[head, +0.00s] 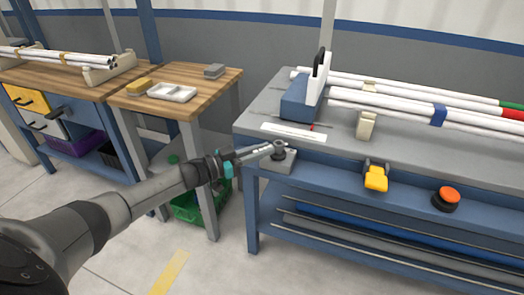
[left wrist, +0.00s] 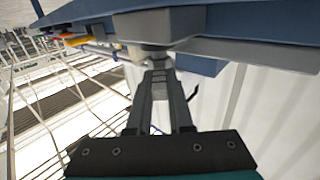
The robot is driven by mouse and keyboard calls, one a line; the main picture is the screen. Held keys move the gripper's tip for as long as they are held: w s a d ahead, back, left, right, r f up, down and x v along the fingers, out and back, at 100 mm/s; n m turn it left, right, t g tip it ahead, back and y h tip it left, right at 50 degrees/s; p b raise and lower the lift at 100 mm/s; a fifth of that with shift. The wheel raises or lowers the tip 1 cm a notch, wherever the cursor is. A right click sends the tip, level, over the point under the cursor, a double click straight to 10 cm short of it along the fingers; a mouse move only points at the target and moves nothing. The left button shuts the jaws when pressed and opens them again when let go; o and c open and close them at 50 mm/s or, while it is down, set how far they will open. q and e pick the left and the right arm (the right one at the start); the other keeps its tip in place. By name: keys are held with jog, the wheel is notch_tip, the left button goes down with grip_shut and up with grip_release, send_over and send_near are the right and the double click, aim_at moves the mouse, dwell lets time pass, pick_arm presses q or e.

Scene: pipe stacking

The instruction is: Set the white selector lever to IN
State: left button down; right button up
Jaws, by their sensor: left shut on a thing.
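The selector is a small grey box (head: 283,164) with a dark round hub (head: 279,152) on top, at the front left corner of the grey bench. My left gripper (head: 268,150) reaches in from the left at the hub's height. Its fingers are shut on the white selector lever, which is mostly hidden between them. In the left wrist view the two dark fingers (left wrist: 158,78) close together just under the grey selector housing. I cannot read the IN marking or tell the lever's exact setting. My right gripper is not in view.
The grey bench (head: 255,122) carries a blue and white fixture (head: 298,101), white pipes (head: 385,107) and a white label strip (head: 293,132). A yellow switch (head: 376,178) and an orange button (head: 446,196) sit along its front. A wooden table (head: 215,88) stands at left, with a gap between.

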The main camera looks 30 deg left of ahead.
pick_arm(q)
jog(key=c, duration=0.8)
grip_release()
jog(key=shift+s+a, duration=0.2)
jog(key=shift+s, duration=0.05)
jog(key=shift+p+v, duration=1.9)
jog(key=shift+v, duration=5.4)
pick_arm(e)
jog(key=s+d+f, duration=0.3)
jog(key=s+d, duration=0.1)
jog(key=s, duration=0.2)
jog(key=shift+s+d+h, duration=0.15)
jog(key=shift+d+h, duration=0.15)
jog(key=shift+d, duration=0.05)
pick_arm(q)
jog(key=shift+f, duration=0.15)
